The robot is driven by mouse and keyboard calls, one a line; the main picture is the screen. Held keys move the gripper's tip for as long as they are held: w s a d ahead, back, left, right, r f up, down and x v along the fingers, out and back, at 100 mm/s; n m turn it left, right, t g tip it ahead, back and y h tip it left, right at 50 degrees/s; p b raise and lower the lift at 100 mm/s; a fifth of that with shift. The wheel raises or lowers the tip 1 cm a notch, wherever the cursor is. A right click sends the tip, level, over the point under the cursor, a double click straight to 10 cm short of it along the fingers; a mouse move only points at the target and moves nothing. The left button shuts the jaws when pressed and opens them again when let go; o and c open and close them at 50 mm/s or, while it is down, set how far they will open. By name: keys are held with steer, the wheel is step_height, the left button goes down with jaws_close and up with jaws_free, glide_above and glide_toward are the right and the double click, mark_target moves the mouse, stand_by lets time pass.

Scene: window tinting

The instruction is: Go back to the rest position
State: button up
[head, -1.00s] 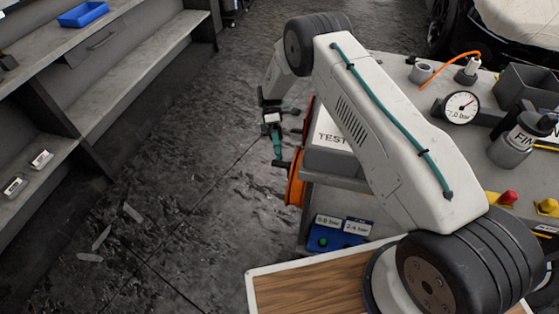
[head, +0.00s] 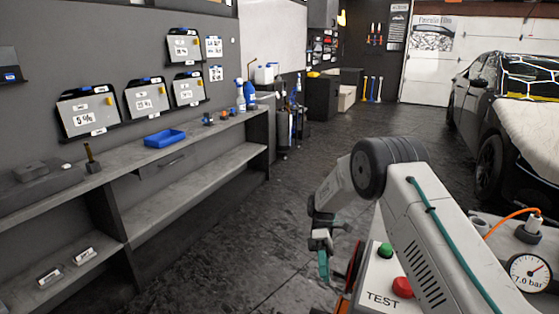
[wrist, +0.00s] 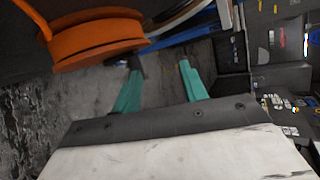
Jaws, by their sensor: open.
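My gripper (head: 322,262) hangs at the end of my bent arm in the head view, left of the grey TEST box (head: 378,285) with its green and red buttons. In the wrist view, the two teal fingers of my gripper (wrist: 160,82) are spread apart with nothing between them. An orange reel (wrist: 95,40) is close by at the upper left of the wrist view, apart from the fingers.
A long grey shelf unit (head: 190,150) with a blue tray (head: 165,138) runs along the left wall. A pressure gauge (head: 529,272) stands on the cart at right. A dark car (head: 490,125) is at the far right. The floor (head: 240,235) between is clear.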

steer(key=s+d+r+m+t, duration=0.2)
steer(key=s+d+r, duration=0.15)
steer(key=r, duration=0.55)
steer(key=s+d+r+m+t, duration=0.2)
steer(key=s+r+m+t, duration=0.15)
steer(key=r, duration=0.55)
steer(key=s+d+r+m+t, duration=0.15)
steer(key=s+r, duration=0.35)
steer(key=r, duration=0.5)
steer(key=s+d+r+m+t, duration=0.1)
steer(key=s+d+m+t, duration=0.2)
steer(key=s, duration=0.7)
steer(key=s+d+r+m+t, duration=0.1)
steer(key=s+d+m+t, duration=0.2)
steer(key=s, duration=0.8)
steer(key=shift+s+r+m+t+h, duration=0.15)
steer(key=shift+s+m+t+h, duration=0.15)
steer(key=shift+m+t+h, duration=0.15)
